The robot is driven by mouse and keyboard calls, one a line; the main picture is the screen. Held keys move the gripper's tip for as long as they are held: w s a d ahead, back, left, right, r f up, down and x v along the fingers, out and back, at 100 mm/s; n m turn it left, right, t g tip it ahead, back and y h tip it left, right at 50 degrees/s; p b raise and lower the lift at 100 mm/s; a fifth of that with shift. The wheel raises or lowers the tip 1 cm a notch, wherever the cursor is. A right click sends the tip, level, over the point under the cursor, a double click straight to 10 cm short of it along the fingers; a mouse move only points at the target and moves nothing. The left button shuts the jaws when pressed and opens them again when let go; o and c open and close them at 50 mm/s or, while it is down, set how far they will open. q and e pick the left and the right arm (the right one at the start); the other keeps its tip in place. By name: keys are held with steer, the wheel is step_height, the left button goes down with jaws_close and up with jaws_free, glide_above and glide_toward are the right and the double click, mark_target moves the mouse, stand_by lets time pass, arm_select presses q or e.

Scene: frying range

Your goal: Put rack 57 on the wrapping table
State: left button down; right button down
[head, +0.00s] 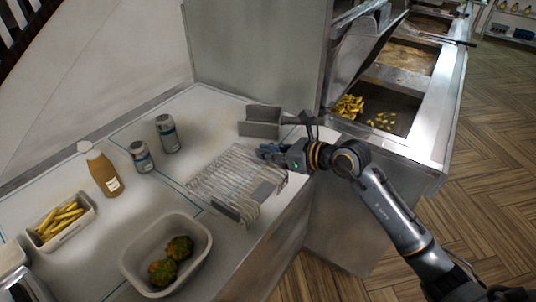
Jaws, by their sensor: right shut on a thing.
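A wire rack (228,181) is over the right part of the white table (105,228) marked with blue lines, which I take to be the wrapping table. The rack looks nearly flat; I cannot tell whether it rests fully on the surface. My left gripper is not in view.
A grey metal holder (260,121) stands just behind the rack. The fryer range (405,90) is at right.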

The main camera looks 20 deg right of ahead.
steer(key=shift+f, duration=0.9)
steer(key=shift+d, duration=0.1)
steer(key=shift+f, duration=0.2)
steer(key=c, duration=1.5)
jaws_free()
steer(key=shift+o, duration=0.2)
